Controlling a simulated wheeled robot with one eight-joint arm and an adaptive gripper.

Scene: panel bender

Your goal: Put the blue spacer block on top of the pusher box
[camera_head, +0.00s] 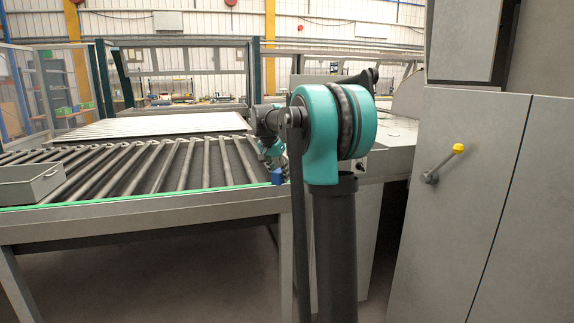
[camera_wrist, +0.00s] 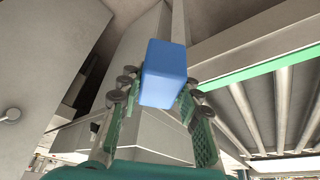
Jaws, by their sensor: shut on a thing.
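The blue spacer block (camera_wrist: 165,73) is held between the two green fingers of my gripper (camera_wrist: 158,92) in the wrist view. In the head view the blue block (camera_head: 277,176) shows small below my gripper (camera_head: 274,160), by the front right end of the roller table; my arm partly hides the area. The block looks clear of any surface in the wrist view. A grey box (camera_head: 30,186) sits at the left front of the rollers in the head view. I cannot tell for sure whether it is the pusher box.
The roller table (camera_head: 150,205) has a green front edge, with a pale sheet (camera_head: 150,125) on it farther back. A tall grey cabinet (camera_head: 475,200) with a yellow-knobbed lever (camera_head: 458,149) stands at the right. Most front rollers are bare.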

